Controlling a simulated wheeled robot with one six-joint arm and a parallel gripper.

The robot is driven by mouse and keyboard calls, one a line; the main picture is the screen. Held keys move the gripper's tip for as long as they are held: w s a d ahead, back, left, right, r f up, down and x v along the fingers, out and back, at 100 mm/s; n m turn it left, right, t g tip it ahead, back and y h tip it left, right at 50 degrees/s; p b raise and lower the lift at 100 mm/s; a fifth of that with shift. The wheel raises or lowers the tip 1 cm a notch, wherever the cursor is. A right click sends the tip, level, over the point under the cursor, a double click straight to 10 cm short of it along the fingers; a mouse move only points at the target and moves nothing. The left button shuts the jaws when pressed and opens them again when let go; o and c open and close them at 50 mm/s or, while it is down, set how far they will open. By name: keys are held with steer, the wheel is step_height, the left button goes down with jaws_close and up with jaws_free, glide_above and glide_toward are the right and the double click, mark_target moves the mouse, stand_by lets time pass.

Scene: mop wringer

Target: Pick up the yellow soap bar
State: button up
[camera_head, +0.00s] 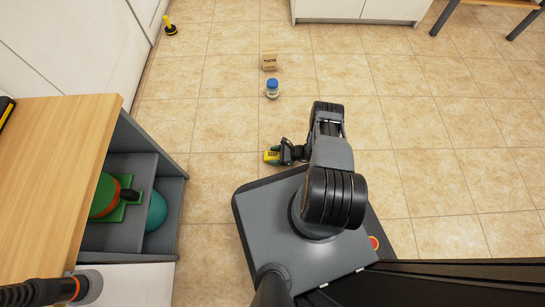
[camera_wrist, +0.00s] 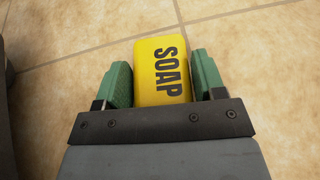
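The yellow soap bar (camera_wrist: 161,72) has black SOAP lettering. In the wrist view it sits between the two green fingers of my gripper (camera_wrist: 164,82), one on each side and close against it. My gripper looks shut on the bar. Its end nearer the gripper body is hidden by the dark palm plate. In the head view the soap bar (camera_head: 270,157) shows as a small yellow patch at the tip of my gripper (camera_head: 276,155), low over the tiled floor. I cannot tell whether the bar touches the floor.
A blue-capped jar (camera_head: 272,89) and a small cardboard box (camera_head: 269,62) stand on the floor beyond. A wooden-topped cabinet (camera_head: 50,165) with open shelves is at left. A yellow-handled plunger (camera_head: 170,27) stands far left. The tiles to the right are clear.

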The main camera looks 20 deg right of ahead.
steer(key=c, duration=0.5)
steer(key=shift+r, duration=0.1)
